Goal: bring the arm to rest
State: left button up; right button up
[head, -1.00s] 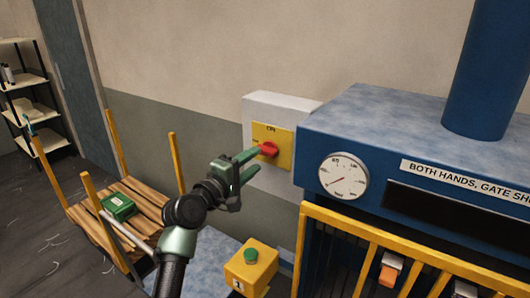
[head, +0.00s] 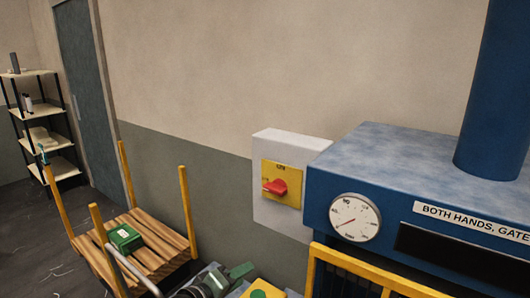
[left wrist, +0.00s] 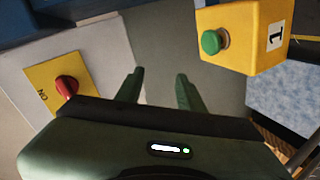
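My left gripper (left wrist: 158,90) shows in the left wrist view with its two green fingers spread apart and nothing between them. In the head view part of it (head: 222,281) shows low at the bottom edge, below the switch box. The red rotary switch (head: 276,186) sits on a yellow plate marked ON, on a white box (head: 292,143) on the wall. The red switch also shows at the left in the left wrist view (left wrist: 67,87), apart from the fingers. My right gripper is in neither view.
A yellow box with a green button (left wrist: 212,42) is close to the left gripper. The blue machine (head: 400,165) with a gauge (head: 355,217) and yellow gate (head: 345,262) stands at the right. A wooden cart (head: 150,240) carrying a green box (head: 125,238) stands at the left.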

pick_arm(q)
jog(key=s+a+f+m+g+y, duration=0.25)
jog(key=s+a+f, duration=0.25)
jog(key=s, duration=0.6)
jog(key=s+a+f+m+g+y, duration=0.25)
jog(key=s+a+f, duration=0.3)
jog(key=s, duration=0.65)
jog(key=s+a+f+m+g+y, duration=0.2)
jog(key=s+a+f+m+g, duration=0.3)
jog(key=s, duration=0.6)
notch_tip(320, 180, down, 34)
jog(key=s+n+t+b, duration=0.1)
jog(key=b, duration=0.7)
jog(key=s+a+f+b, duration=0.1)
jog(key=s+f+b, duration=0.2)
jog(key=s+f, duration=0.5)
jog(key=s+a+f+g+b, duration=0.1)
jog(key=s+f+b, duration=0.2)
jog(key=s+f, duration=0.5)
notch_tip(320, 180, down, 7)
jog(key=shift+r+y, duration=0.2)
jog(key=shift+y, duration=0.1)
